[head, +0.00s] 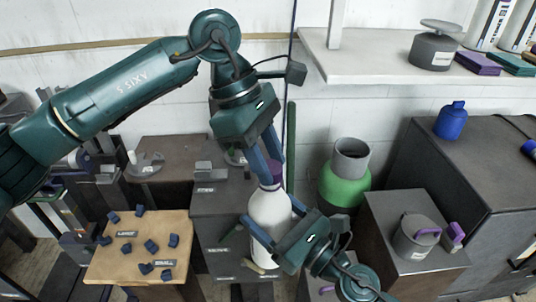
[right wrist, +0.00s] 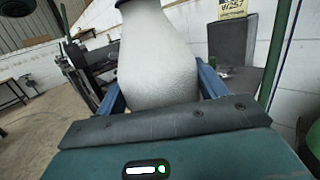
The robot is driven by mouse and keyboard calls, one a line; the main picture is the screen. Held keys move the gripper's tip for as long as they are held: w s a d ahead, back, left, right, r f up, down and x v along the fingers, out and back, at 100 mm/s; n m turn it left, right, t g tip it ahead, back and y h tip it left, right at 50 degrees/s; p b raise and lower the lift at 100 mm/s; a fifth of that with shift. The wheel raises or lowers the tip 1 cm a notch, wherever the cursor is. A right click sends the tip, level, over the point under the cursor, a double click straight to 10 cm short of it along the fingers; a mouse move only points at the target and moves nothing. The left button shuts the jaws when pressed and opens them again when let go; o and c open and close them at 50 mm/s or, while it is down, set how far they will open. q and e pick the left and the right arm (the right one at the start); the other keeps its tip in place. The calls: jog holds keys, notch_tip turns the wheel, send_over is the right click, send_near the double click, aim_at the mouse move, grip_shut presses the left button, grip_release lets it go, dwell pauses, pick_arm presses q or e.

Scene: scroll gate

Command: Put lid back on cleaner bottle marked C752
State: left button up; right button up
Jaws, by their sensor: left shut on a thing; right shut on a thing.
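A white cleaner bottle (head: 268,215) stands roughly upright, slightly tilted in the head view. My right gripper (head: 272,222) is shut around its body from the lower right. The bottle also fills the middle of the right wrist view (right wrist: 158,62), between the blue fingers. A purple lid (head: 271,174) is at the top of the bottle's neck. My left gripper (head: 268,158) is shut on this lid from above. I cannot tell whether the lid is seated or just touching the neck. No C752 marking is readable on the bottle.
A wooden-topped table (head: 110,262) with several small blue blocks stands at left. A green and grey canister (head: 345,180) is right of the bottle. A grey pot (head: 415,238) sits on a cabinet at right. A white shelf (head: 400,62) holds bottles and boxes above.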

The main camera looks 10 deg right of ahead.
pick_arm(q)
jog(key=shift+f, duration=0.4)
pick_arm(e)
jog(key=shift+r, duration=0.1)
